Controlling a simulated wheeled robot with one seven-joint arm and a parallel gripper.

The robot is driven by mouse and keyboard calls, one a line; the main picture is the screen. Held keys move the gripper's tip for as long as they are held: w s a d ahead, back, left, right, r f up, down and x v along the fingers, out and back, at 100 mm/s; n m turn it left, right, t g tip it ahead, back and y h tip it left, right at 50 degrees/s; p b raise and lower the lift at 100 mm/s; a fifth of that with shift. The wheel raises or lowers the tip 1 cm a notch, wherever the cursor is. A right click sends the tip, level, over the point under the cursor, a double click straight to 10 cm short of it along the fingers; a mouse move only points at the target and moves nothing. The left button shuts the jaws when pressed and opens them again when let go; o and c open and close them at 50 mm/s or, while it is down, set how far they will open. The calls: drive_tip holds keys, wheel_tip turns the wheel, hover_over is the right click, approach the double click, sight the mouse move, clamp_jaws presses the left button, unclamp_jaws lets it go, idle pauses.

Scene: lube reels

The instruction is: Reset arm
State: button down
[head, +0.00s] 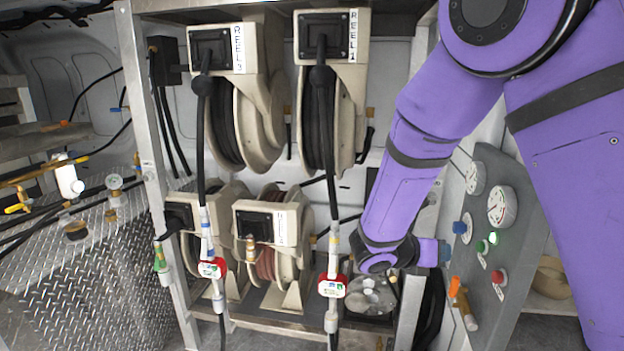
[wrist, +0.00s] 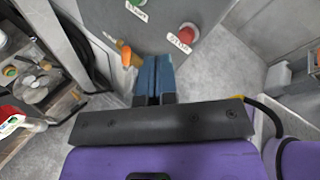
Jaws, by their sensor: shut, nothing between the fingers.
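My purple arm reaches down from the upper right in the head view, its wrist bent in front of the lower shelf between the hanging hose of reel 1 and the grey gauge panel (head: 497,240). In the wrist view my gripper (wrist: 153,66) shows blue fingers side by side, shut and empty. The fingers point toward the lower edge of the panel, close to an orange-handled valve (wrist: 126,54). They seem apart from it.
Reel 3 (head: 238,100) and reel 1 (head: 332,100) hang above; smaller reels sit below. Hoses with red-and-white fittings (head: 333,287) hang in front, left of my wrist. The panel has gauges, a green button and a red button (head: 498,277). Open floor (wrist: 218,75) shows right of the fingers.

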drive_tip(key=s+d+r+m+g+y, duration=0.2)
drive_tip(key=s+d+r+m+y, duration=0.1)
drive_tip(key=s+r+m, duration=0.3)
drive_tip(key=s+d+r+m+g+y, duration=0.2)
drive_tip(key=s+d+r+m+y, duration=0.15)
drive_tip(key=s+m, duration=0.4)
drive_tip(key=s+a+r+m+t+y, duration=0.3)
drive_tip(key=s+r+m+y, duration=0.4)
drive_tip(key=s+m, duration=0.5)
drive_tip(key=shift+s+a+r+m+t, duration=0.2)
drive_tip(key=shift+s+r+m+t, duration=0.2)
drive_tip(key=shift+r+m+t, duration=0.4)
drive_tip(key=shift+w+f, duration=0.15)
drive_tip(key=shift+w, duration=0.05)
drive_tip(key=c, duration=1.8)
unclamp_jaws()
drive_tip(key=shift+c, duration=0.2)
